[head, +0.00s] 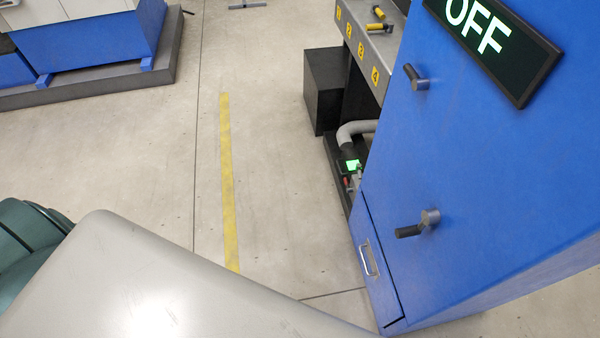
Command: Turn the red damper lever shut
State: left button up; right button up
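No lever that is clearly red shows in the head view. A small red part (347,182) sits low beside a lit green panel (352,165), at the left of the blue cabinet; it is too small to tell what it is. Two dark levers with grey hubs are on the blue cabinet's face: an upper lever (413,77) tilted up to the left, and a lower lever (412,231) pointing left and slightly down. Neither of my grippers is in view.
The blue cabinet (490,150) fills the right, with an OFF sign (487,35) and a handled lower panel (375,265). Behind it are a grey numbered bench (358,45), a black box (325,90) and a grey hose (352,131). The floor at centre is clear around a yellow line (228,180).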

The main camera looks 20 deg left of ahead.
aim_at(348, 189)
jog(key=u, duration=0.25)
jog(key=i+j+z, duration=0.2)
jog(key=j+z, duration=0.25)
jog(key=i+j+z, duration=0.1)
jog(key=j+z, duration=0.8)
jog(key=j, duration=0.15)
